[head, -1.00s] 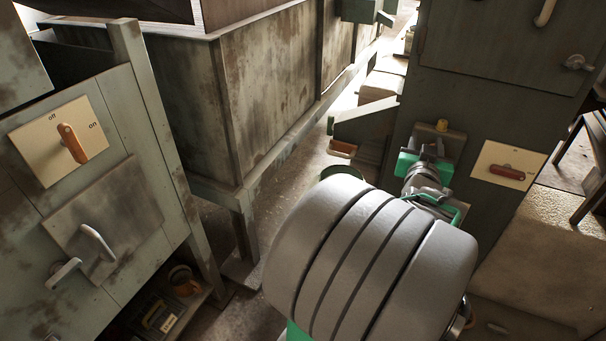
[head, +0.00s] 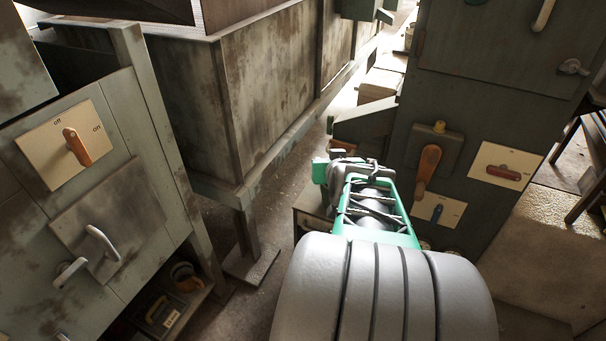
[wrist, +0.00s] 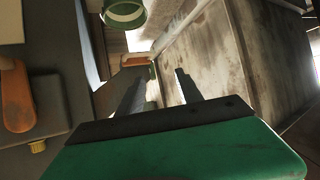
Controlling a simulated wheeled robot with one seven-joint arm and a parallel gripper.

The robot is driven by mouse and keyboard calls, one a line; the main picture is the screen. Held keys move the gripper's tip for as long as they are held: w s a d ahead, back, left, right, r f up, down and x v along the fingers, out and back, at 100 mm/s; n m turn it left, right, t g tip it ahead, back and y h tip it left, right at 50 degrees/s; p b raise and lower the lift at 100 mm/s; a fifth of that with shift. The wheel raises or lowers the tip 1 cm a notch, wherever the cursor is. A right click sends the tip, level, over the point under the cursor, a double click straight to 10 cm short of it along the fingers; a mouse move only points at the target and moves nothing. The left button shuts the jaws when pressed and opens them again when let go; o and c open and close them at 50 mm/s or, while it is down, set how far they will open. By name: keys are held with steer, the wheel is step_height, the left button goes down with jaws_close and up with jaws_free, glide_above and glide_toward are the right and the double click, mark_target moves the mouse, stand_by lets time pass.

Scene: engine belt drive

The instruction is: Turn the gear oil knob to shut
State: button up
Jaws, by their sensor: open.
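No label naming the gear oil knob is legible. A long orange handle (head: 427,165) with a yellow button above it hangs downward on the dark cabinet at right. The same handle (wrist: 15,95) seems to show at the left edge of the wrist view. A red-orange handle (head: 503,172) lies nearly level on another cream plate to the right. My gripper (wrist: 158,90) is open with nothing between its fingers. In the head view, my arm's end is left of the long orange handle, apart from it.
A cabinet at left carries an off/on plate with an orange lever (head: 77,147) and grey handles (head: 102,245). A large rusty tank (head: 265,85) stands behind. A green ring-shaped part (wrist: 125,12) is at the top of the wrist view. Floor shows between the cabinets.

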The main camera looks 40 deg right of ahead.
steer(key=w+a+f+n+y, duration=0.1)
steer(key=a+y, duration=0.1)
steer(key=a, duration=0.5)
steer(key=shift+w+a+f+n+g+y+p, duration=0.25)
steer(key=shift+f+n+g+y+p, duration=0.05)
steer(key=shift+f+g+p, duration=0.1)
